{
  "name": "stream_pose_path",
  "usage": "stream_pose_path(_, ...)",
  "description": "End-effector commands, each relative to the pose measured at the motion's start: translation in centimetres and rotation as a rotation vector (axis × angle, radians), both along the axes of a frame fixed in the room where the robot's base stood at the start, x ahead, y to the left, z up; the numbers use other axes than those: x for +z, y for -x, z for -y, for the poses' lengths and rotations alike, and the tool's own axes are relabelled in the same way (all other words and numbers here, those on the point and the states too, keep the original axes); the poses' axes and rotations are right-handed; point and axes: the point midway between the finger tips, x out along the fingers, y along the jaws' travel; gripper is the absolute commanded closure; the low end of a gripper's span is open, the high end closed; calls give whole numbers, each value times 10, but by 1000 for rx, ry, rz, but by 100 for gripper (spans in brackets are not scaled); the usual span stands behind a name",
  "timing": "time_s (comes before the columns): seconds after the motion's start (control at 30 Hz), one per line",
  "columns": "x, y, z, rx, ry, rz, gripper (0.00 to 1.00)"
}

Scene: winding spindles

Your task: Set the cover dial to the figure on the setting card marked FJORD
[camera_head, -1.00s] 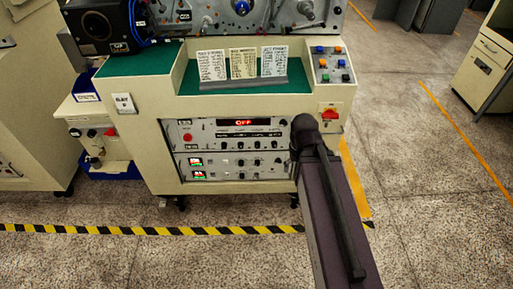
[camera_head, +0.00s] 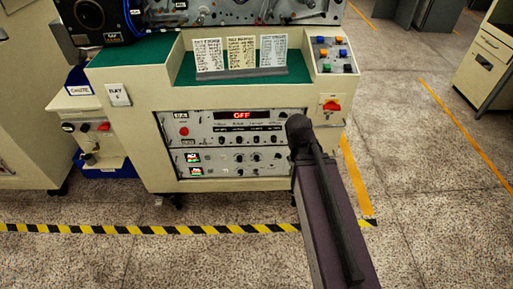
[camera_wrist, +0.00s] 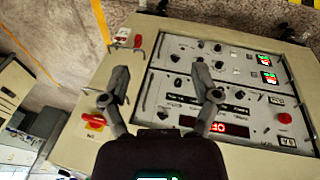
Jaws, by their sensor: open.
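Three printed setting cards stand in a row on the green shelf: a left card (camera_head: 208,54), a middle card (camera_head: 241,52) and a right card (camera_head: 273,50). Their print is too small to read, so I cannot tell which is FJORD. The control panel (camera_head: 164,150) below carries a red display (camera_head: 241,115) reading OFF and several dark knobs. I cannot tell which is the cover dial. My gripper (camera_wrist: 160,82) is open and empty in the wrist view, its fingers spread in front of the panel.
A red rotary switch (camera_head: 332,105) on a yellow plate is right of the panel. A box of coloured buttons (camera_head: 334,54) sits above it. A handle bar runs up each side of the panel. The floor in front is clear, with striped tape (camera_head: 150,230).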

Motion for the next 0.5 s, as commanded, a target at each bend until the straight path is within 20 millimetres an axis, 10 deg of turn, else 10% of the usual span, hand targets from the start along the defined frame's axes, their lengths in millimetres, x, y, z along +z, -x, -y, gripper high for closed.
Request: stream_pose_path(0.5, -76, -64, 21, 189, 294, 214, 21)
